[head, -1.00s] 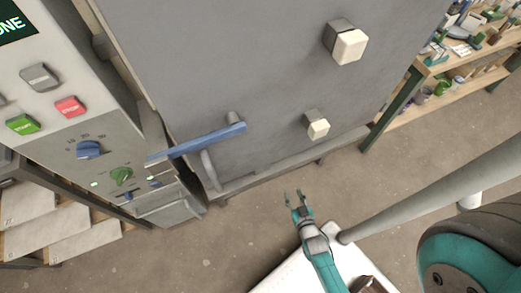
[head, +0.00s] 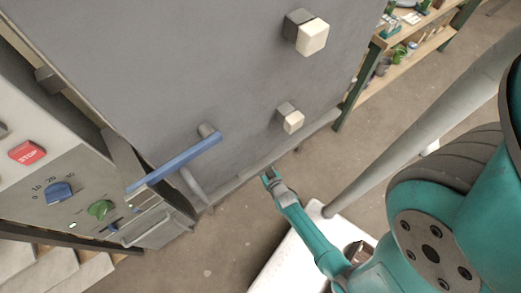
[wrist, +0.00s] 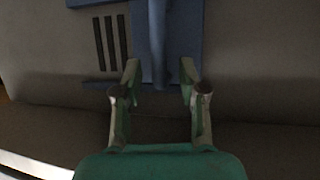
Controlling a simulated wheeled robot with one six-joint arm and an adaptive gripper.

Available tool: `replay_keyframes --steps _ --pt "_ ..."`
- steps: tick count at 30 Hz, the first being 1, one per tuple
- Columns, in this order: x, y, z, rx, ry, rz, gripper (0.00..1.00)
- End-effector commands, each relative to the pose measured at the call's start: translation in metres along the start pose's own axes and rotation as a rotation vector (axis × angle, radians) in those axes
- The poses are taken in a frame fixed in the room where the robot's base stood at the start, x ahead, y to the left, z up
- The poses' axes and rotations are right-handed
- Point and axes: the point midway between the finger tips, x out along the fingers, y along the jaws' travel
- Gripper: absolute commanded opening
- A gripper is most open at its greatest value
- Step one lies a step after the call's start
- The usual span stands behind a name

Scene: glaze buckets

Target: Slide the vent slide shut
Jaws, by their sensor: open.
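The vent slide (wrist: 184,36) is a blue plate in the upper middle of the wrist view, with a blue upright tab (wrist: 157,35) standing out from it. Dark vent slots (wrist: 110,42) show uncovered to the left of the tab. My gripper (wrist: 159,72) is open, with one finger on each side of the tab's lower end; I cannot tell whether they touch it. In the head view my gripper (head: 271,177) is low by the bottom edge of the grey kiln door (head: 170,70). The vent slide cannot be made out there.
The door has a blue handle (head: 176,162) and two pale knobs (head: 312,37) (head: 291,121). A control panel (head: 80,180) with a red stop button (head: 27,152) stands at left. Shelves (head: 415,35) stand at upper right. Floor (head: 215,250) is clear below the door.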

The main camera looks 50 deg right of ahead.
Motion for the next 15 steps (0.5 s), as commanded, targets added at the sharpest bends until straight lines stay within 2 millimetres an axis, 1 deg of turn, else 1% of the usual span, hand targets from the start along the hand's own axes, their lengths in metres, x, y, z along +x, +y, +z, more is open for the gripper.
replay_keyframes --steps 1,6,15 --pt "0.006 0.000 0.000 0.000 0.000 0.000 0.41" --pt "0.015 0.000 0.000 0.000 -0.001 0.000 0.41" --pt "0.017 0.000 0.000 0.000 0.000 0.000 0.41"
